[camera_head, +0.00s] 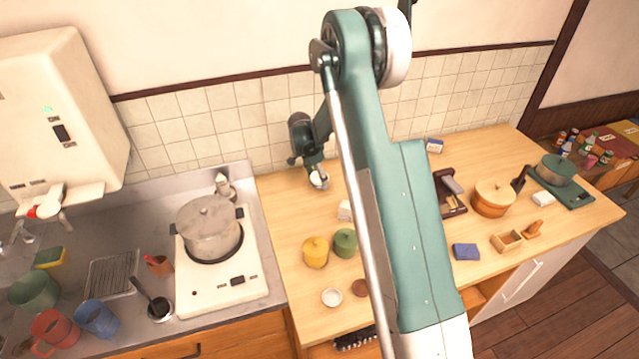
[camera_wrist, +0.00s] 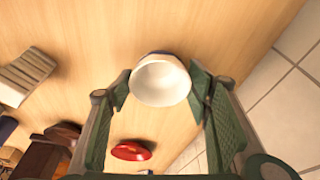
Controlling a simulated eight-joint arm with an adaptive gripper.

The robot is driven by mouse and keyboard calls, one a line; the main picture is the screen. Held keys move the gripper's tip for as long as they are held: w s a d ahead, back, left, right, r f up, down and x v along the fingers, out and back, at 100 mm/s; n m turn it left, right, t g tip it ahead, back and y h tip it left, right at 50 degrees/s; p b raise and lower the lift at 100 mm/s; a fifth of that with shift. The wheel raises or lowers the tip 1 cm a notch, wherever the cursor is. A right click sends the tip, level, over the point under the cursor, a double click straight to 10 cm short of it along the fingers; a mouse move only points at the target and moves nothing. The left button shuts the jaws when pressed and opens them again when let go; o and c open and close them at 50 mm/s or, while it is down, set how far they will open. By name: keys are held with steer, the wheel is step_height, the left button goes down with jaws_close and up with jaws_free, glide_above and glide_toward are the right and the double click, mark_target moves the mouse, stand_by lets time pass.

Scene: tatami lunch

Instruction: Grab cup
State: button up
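A small white cup (camera_wrist: 160,82) shows in the wrist view, its round mouth facing the camera, with a strip of dark blue at its far edge. My gripper (camera_wrist: 161,88) has dark green fingers, one on each side of the cup. Both fingertips lie right at the cup's sides with little or no gap, and I cannot tell whether they press on it. In the head view my gripper (camera_head: 312,172) is low over the back left of the wooden counter, with the white cup (camera_head: 319,180) at its tip.
A tiled wall stands close behind the cup. In the wrist view a red lid-like dish (camera_wrist: 132,150) lies near one finger. In the head view a yellow pot (camera_head: 316,252), a green pot (camera_head: 345,242) and a small white bowl (camera_head: 331,297) stand nearer the front. Bare counter (camera_head: 285,210) lies around.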

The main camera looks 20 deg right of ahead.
steer(key=c, duration=0.5)
steer(key=shift+o, duration=0.2)
steer(key=shift+r, duration=0.1)
step_height(320, 180, up, 10)
stand_by(0.4)
stand_by(0.7)
